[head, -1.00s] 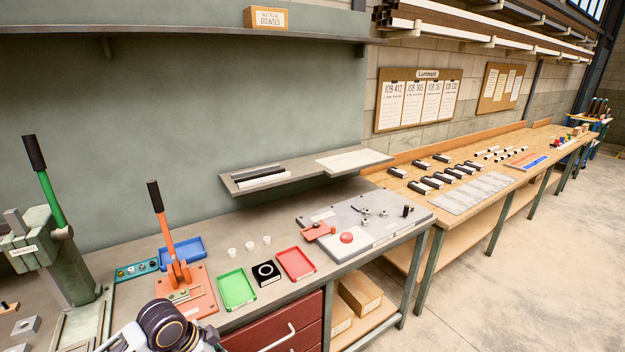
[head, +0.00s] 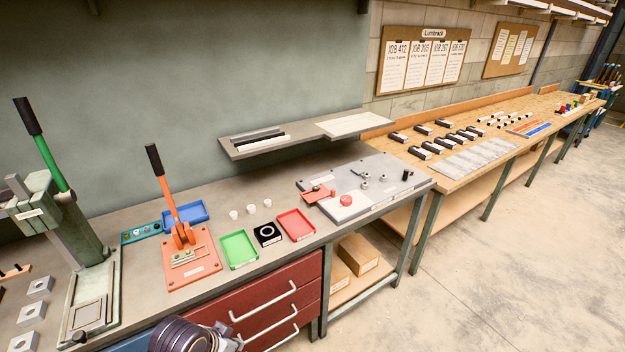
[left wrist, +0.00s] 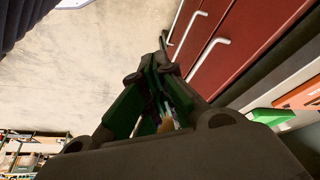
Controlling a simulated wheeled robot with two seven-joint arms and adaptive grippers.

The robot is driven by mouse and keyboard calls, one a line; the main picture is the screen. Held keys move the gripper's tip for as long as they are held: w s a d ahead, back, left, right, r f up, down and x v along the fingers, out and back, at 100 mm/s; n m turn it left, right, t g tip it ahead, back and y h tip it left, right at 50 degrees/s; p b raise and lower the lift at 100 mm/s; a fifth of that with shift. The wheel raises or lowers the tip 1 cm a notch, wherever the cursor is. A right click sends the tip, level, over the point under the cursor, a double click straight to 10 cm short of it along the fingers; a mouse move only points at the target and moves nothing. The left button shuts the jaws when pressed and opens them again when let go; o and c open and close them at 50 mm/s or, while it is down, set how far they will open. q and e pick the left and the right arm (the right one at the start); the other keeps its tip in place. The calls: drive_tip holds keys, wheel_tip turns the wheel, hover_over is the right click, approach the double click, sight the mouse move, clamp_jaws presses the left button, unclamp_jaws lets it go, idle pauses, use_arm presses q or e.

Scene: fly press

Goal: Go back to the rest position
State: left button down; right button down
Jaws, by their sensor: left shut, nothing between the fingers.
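My left gripper (left wrist: 162,66) shows in the left wrist view, dark with green inner parts. It is shut and holds nothing. It hangs in front of the red drawers (left wrist: 222,45), with the concrete floor (left wrist: 90,65) behind it. In the head view a dark, rounded piece of my arm (head: 185,337) shows at the bottom edge, in front of the bench. Its fingers are not visible there. My right gripper is in neither view.
The grey bench (head: 130,268) carries a green-handled press (head: 75,230), an orange-handled press (head: 183,240), a green tray (head: 240,250), a red tray (head: 296,225) and a grey fixture plate (head: 390,190). A wooden bench (head: 455,185) continues right. Open floor (head: 500,270) lies at the lower right.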

use_arm(q)
drive_tip(key=shift+s+a+n+y, duration=0.8)
drive_tip(key=shift+s+a+n, duration=0.75)
drive_tip(key=shift+s, duration=0.4)
drive_tip(key=s+f+g, duration=0.2)
drive_tip(key=s+f, duration=0.1)
drive_tip(key=f, duration=3.1)
drive_tip(key=s+a+f, duration=0.2)
drive_tip(key=s+f, duration=0.7)
drive_tip(key=s, duration=0.2)
drive_tip(key=s+a+f, duration=0.2)
drive_tip(key=s+f, duration=0.8)
drive_tip(key=s, duration=0.1)
drive_tip(key=shift+g, duration=0.4)
